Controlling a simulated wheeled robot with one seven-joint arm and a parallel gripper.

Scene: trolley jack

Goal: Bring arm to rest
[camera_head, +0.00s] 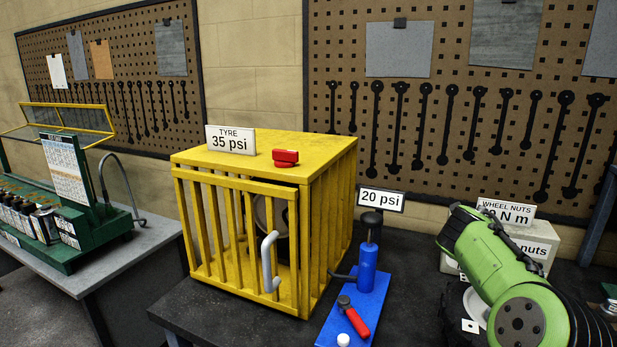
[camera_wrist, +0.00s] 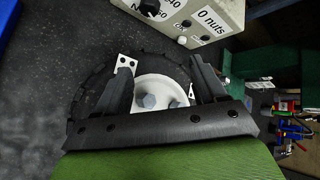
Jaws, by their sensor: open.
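My green arm is at the right of the head view, bent, with its end over a wheel on the bench. My gripper (camera_wrist: 160,78) is open in the wrist view, its two dark fingers apart with nothing held between them. Below and between the fingers lies the wheel, with a black tyre (camera_wrist: 92,92) and a white hub (camera_wrist: 158,92) bearing grey hex nuts. I cannot tell whether the fingers touch the wheel. In the head view the arm hides my gripper and much of the wheel (camera_head: 454,312).
A yellow cage (camera_head: 330,185) with its barred door stands mid-bench, a red knob (camera_head: 285,157) on top. A blue pump (camera_head: 367,268) and red-handled tool (camera_head: 354,317) are right of it. A nuts box (camera_head: 540,245) stands behind my arm. A green rack (camera_head: 85,235) is far left.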

